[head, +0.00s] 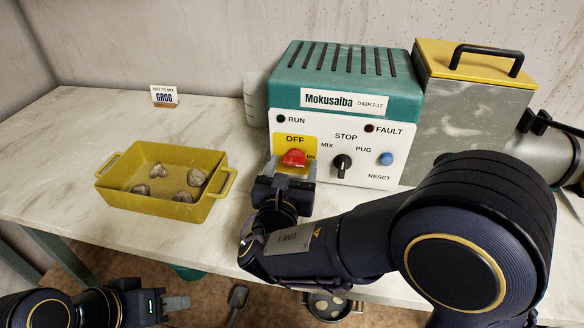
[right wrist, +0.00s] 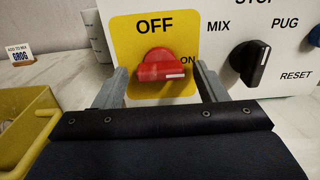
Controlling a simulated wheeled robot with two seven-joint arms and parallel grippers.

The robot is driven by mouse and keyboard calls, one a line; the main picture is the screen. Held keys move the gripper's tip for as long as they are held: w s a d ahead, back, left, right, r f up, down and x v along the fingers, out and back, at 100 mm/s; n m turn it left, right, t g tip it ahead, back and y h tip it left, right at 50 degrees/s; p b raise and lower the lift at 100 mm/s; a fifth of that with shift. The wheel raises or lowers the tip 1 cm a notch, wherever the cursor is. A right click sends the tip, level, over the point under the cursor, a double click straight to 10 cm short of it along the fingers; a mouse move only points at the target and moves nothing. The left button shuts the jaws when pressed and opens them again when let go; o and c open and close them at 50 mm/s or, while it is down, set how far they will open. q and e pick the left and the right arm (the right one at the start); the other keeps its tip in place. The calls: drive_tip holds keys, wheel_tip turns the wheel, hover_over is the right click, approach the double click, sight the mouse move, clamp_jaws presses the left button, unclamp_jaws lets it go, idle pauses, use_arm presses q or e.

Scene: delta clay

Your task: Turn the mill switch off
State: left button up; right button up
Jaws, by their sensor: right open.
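The mill switch is a red rotary knob (head: 293,158) on a yellow plate, low on the left of the control box's white front. In the right wrist view the knob (right wrist: 160,67) has its white mark pointing right, at the word ON; OFF is printed above it. My right gripper (head: 291,168) is open in front of the plate, with one grey finger on each side of the knob. In the right wrist view gaps show between the knob and both fingers. My left gripper (head: 177,302) is low at the left, away from the box; its finger opening is unclear.
The teal Mokusaiba box (head: 350,78) also bears a black selector (head: 341,165) and a blue reset button (head: 385,158). A yellow tray (head: 150,206) with several clay lumps stands left, near a GROG card (head: 164,96). A grey yellow-lidded hopper (head: 470,110) stands right.

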drive_tip(key=c, duration=1)
drive_tip(key=shift+r+n+p, duration=0.2)
drive_tip(key=shift+n+p, duration=0.4)
drive_tip(key=shift+p, duration=0.3)
drive_tip(key=n+p, duration=0.7)
drive_tip(key=p, duration=0.1)
drive_tip(key=n+p, duration=0.7)
drive_tip(key=p, duration=0.1)
drive_tip(key=shift+d+r, duration=0.15)
drive_tip(key=shift+n+p, duration=1.4)
drive_tip(key=shift+f, duration=0.2)
drive_tip(key=o, duration=1)
drive_tip(key=shift+s, duration=0.1)
